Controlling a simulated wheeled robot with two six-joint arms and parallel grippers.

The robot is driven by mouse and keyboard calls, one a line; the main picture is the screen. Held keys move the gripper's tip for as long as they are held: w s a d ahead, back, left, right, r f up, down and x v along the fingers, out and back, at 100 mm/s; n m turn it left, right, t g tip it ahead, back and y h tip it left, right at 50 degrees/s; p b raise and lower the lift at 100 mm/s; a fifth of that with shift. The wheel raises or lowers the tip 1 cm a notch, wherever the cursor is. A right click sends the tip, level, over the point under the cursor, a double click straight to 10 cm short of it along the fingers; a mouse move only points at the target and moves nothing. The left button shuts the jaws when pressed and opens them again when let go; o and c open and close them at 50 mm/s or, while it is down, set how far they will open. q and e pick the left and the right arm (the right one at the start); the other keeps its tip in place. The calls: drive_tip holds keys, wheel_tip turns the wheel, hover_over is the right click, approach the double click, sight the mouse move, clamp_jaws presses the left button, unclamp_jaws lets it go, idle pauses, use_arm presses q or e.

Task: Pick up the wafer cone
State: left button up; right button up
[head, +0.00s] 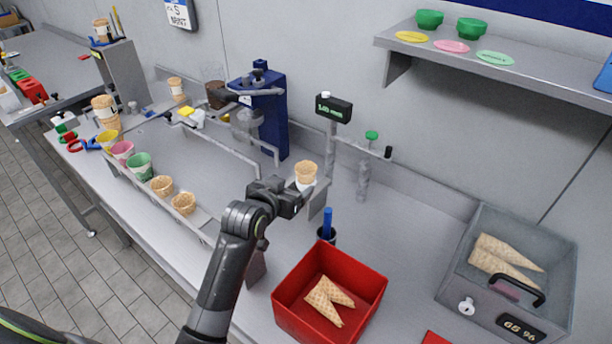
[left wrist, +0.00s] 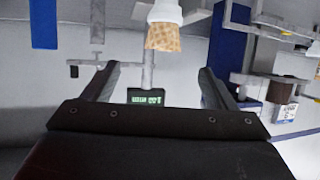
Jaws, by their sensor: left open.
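A tan wafer cone (head: 306,172) with a white lower part stands just beyond my left gripper (head: 306,197) in the head view. The gripper partly hides what it rests on. In the left wrist view the wafer cone (left wrist: 163,37) appears upside down, at the top of the picture. It lies between the lines of the two fingers of the left gripper (left wrist: 158,76), ahead of their tips and apart from them. The left gripper is open and empty. My right gripper is not in view.
A red bin (head: 283,293) with pointed cones stands in front. A grey lidded box (head: 452,277) with more cones is at right. A blue press (head: 273,125) and a green-lit display (head: 333,107) stand behind. A rack of cups (head: 140,165) is at left.

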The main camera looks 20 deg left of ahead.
sight(303, 172)
use_arm(q)
drive_tip(key=x, duration=0.6)
drive_tip(key=shift+p, duration=0.4)
drive_tip(key=shift+w+f, duration=0.25)
drive_tip(key=shift+w, duration=0.35)
drive_tip(key=shift+w+p, duration=0.4)
drive_tip(key=shift+w, duration=0.2)
drive_tip(key=x, duration=0.2)
drive_tip(key=shift+w+a+f+p, duration=0.1)
drive_tip(key=shift+w+p, duration=0.2)
drive_tip(key=shift+p, duration=0.05)
drive_tip(key=shift+w+f, duration=0.3)
drive_tip(key=shift+w, duration=0.3)
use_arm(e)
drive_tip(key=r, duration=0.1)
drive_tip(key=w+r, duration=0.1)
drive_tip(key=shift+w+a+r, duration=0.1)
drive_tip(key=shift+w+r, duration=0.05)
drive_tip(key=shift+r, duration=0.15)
use_arm(q)
drive_tip(key=shift+c, duration=0.2)
drive_tip(key=c, duration=0.7)
